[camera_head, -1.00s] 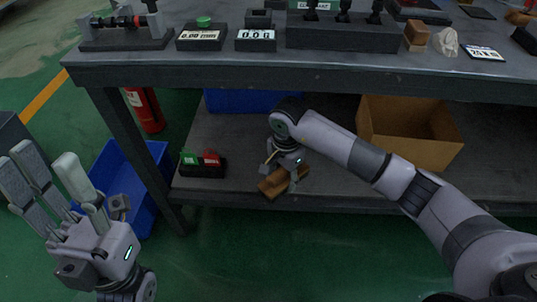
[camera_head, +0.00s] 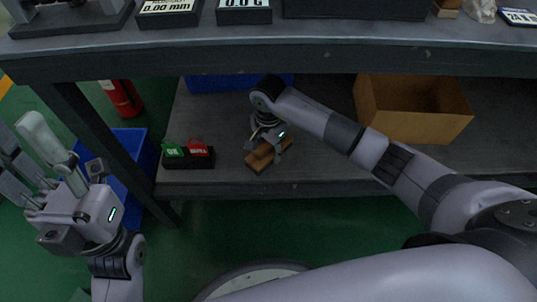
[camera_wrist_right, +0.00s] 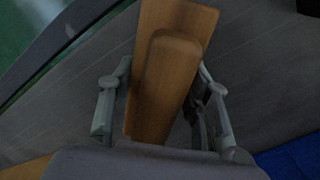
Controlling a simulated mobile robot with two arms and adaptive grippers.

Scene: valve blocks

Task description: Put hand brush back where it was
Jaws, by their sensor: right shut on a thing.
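The wooden hand brush (camera_head: 255,163) sits on the lower shelf of the workbench, near its front edge, right of a small holder with green and red labels. My right gripper (camera_head: 268,148) is over it from above, shut on it. In the right wrist view, the brush's wooden body and handle (camera_wrist_right: 165,75) lie between the two fingers, and the right gripper (camera_wrist_right: 160,105) straddles it. The brush's bristles are hidden. My left gripper (camera_head: 38,165) is open and empty at the left, off the bench.
The lower shelf (camera_head: 330,180) has clear room right of the brush. An open cardboard box (camera_head: 425,125) stands there at the right, and a blue bin (camera_head: 225,83) behind. The label holder (camera_head: 185,162) is close left. The bench top (camera_head: 330,60) overhangs the shelf.

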